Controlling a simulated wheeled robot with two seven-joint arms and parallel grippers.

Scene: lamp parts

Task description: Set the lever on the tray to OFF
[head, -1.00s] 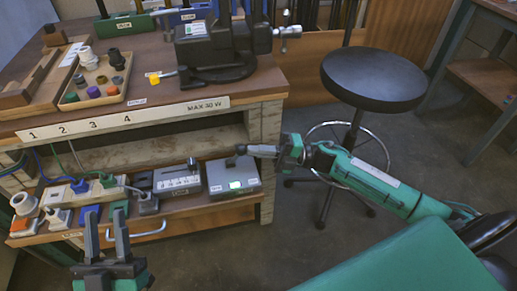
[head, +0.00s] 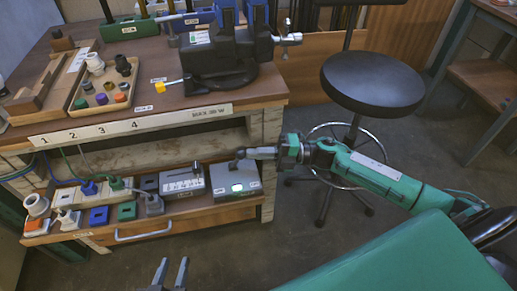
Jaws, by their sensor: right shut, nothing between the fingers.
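A grey box (head: 237,188) with a lit green window stands at the right end of the pull-out tray (head: 185,209) under the workbench. A small dark lever (head: 233,165) shows at its back left edge; its labels are too small to read. My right gripper (head: 241,153) reaches in from the right, shut and empty, with its tips at or just above the lever. I cannot tell whether they touch. My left gripper (head: 174,262) is at the bottom edge, in front of the tray, its two fingers apart and nothing between them.
Left of the box sit a switch panel (head: 180,182) and several plugs and sockets. The bench top holds a parts tray (head: 103,98) and a dark vise (head: 215,60). A black stool (head: 372,80) stands right of the bench. Floor in front is clear.

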